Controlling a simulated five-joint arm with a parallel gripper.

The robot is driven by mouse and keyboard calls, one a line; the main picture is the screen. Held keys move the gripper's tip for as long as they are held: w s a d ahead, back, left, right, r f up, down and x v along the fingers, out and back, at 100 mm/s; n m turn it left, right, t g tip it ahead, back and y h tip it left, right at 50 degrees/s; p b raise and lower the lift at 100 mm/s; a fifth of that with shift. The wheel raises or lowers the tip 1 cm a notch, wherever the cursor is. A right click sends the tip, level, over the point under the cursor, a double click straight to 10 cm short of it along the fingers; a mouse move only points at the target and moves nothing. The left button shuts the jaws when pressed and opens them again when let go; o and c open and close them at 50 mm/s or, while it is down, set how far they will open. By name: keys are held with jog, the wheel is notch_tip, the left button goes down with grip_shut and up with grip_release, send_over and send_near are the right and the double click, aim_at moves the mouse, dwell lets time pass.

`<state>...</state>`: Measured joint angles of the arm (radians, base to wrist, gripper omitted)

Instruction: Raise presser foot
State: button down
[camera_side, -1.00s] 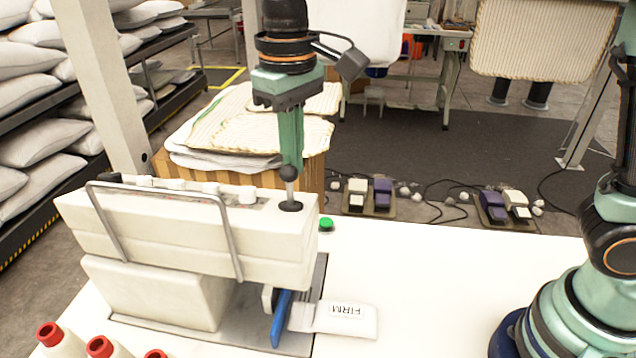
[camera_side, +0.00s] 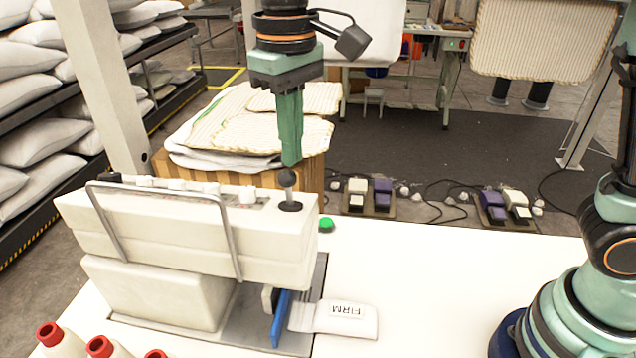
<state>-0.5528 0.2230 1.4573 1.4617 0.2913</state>
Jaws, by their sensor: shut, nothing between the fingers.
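The cream sewing machine (camera_side: 190,240) stands on the white table at the left. A short post with a dark round knob (camera_side: 288,178) rises from a black base on top of its right end. My gripper (camera_side: 290,160) points down just above the knob, its fingers shut with nothing between them; whether the tips touch the knob is hard to tell. A blue part (camera_side: 281,318) stands at the machine's right end, beside a small white pillow (camera_side: 345,318) labelled FIRM. The presser foot itself is not clearly visible from this side.
A green button (camera_side: 326,224) sits at the table's back edge. Red-topped thread cones (camera_side: 60,340) stand at the front left. A wooden crate with stacked fabric (camera_side: 250,130) is behind the machine.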

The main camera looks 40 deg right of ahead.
jog(key=shift+w+d+r, duration=0.15)
jog(key=shift+r, duration=0.8)
jog(key=shift+w+d+r, duration=0.1)
jog(key=shift+w+r, duration=0.05)
jog(key=shift+r, duration=0.8)
jog(key=s+d+f+m+t, duration=0.1)
jog(key=s+d+f+t, duration=0.1)
jog(key=d, duration=0.9)
jog(key=s+d+f+m+t, duration=0.2)
jog(key=s+d+f, duration=0.3)
jog(key=d, duration=0.5)
jog(key=shift+s+d+f+t, duration=0.3)
jog(key=shift+s+t, duration=0.25)
jog(key=shift+t, duration=0.25)
